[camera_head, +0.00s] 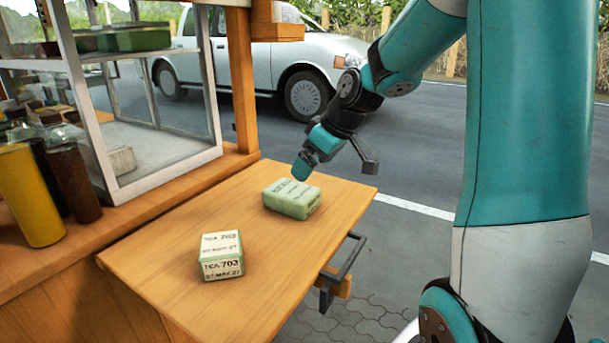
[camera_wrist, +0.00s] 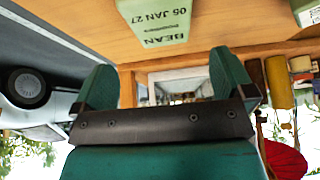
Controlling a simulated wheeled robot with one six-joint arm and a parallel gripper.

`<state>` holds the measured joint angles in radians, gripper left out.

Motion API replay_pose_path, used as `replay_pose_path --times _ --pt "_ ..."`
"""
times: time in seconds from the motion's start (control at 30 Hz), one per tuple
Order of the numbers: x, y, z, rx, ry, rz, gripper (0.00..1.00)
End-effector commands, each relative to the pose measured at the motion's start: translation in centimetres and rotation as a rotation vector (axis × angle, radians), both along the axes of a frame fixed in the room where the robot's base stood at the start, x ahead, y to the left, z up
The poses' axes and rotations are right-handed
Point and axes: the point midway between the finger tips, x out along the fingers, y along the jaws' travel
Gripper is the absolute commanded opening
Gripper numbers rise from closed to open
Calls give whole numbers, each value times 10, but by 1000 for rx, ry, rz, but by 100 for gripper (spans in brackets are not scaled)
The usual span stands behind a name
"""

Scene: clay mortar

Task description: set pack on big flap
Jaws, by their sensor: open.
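The big flap (camera_head: 170,285) is a wooden board standing out level from the stall's front. A second pack, pale green and white and marked TEA 703 (camera_head: 221,255), rests on the flap nearer the camera. My gripper (camera_head: 302,167) is just above the far end of the bean pack. In the wrist view its two fingers (camera_wrist: 166,84) stand wide apart with nothing between them; whether they touch the pack is unclear.
A glass case (camera_head: 165,150) stands behind the flap on the left. Yellow and brown bottles (camera_head: 30,195) stand beside it. A metal bracket (camera_head: 342,270) is under the flap's right edge. A silver car (camera_head: 270,65) is on the road behind. Bare wood surrounds both packs.

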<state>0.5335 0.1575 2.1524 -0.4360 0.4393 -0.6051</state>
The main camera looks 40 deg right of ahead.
Motion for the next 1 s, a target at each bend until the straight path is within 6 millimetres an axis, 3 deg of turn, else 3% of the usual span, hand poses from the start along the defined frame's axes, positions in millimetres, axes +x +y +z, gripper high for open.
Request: replay_pose_path --times 0.17,0.27,0.3,0.37,0.4,0.5,0.6,0.7,0.8,1.0 --pt "-4 8 5 6 5 10 100" --pt "-14 50 9 34 35 58 100" --pt "-22 76 12 52 57 86 100" --pt "-43 120 14 80 103 137 100" --pt "-62 149 16 96 139 170 100" --pt "-115 206 16 122 232 246 100" --pt "-166 240 14 125 314 304 100" --pt "-202 256 12 120 371 338 100" --pt "-219 260 10 113 400 352 100" --pt "-223 261 9 113 409 351 100"
